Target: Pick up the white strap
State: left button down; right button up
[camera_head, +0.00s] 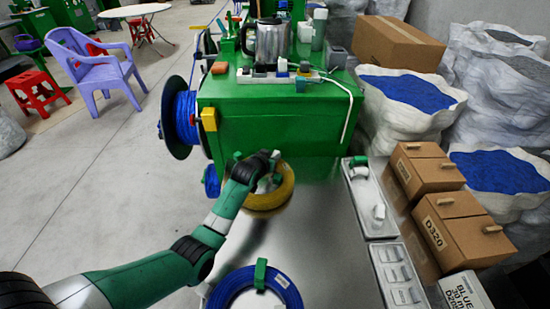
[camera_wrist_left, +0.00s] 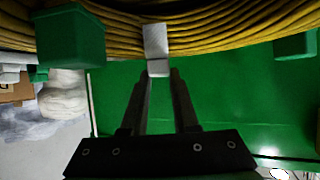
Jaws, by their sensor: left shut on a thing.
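A white strap (camera_wrist_left: 156,42) sits on a coil of yellow cable in the left wrist view. The yellow coil (camera_head: 270,203) is in front of the green cabinet in the head view, and it runs across the top of the left wrist view (camera_wrist_left: 230,28). My left gripper (camera_wrist_left: 158,74) is shut on the lower end of the white strap, just below the coil. In the head view the same gripper (camera_head: 268,172) is at the coil, and its fingertips and the strap are hard to make out. My right gripper is in neither view.
A blue cable coil (camera_head: 233,289) with a green strap (camera_head: 260,274) lies at the front of the metal table. A tray (camera_head: 366,222) with white pieces and cardboard boxes (camera_head: 425,172) stand at the right. Bare table (camera_head: 325,245) lies between.

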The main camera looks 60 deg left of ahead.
pick_arm(q)
jog(key=shift+r, duration=0.1)
jog(key=shift+r+p, duration=0.3)
jog(key=shift+p, duration=0.05)
jog(key=r+p, duration=0.3)
jog(key=r, duration=0.1)
jog(key=shift+s+d+r, duration=0.1)
jog(key=shift+s+d, duration=0.1)
jog(key=shift+d, duration=0.2)
jog(key=s+d+r+p, duration=0.6)
jog(key=d+r+p, duration=0.2)
jog(key=d+p, duration=0.3)
jog(key=shift+d+p, duration=0.35)
jog(key=shift+p, duration=0.85)
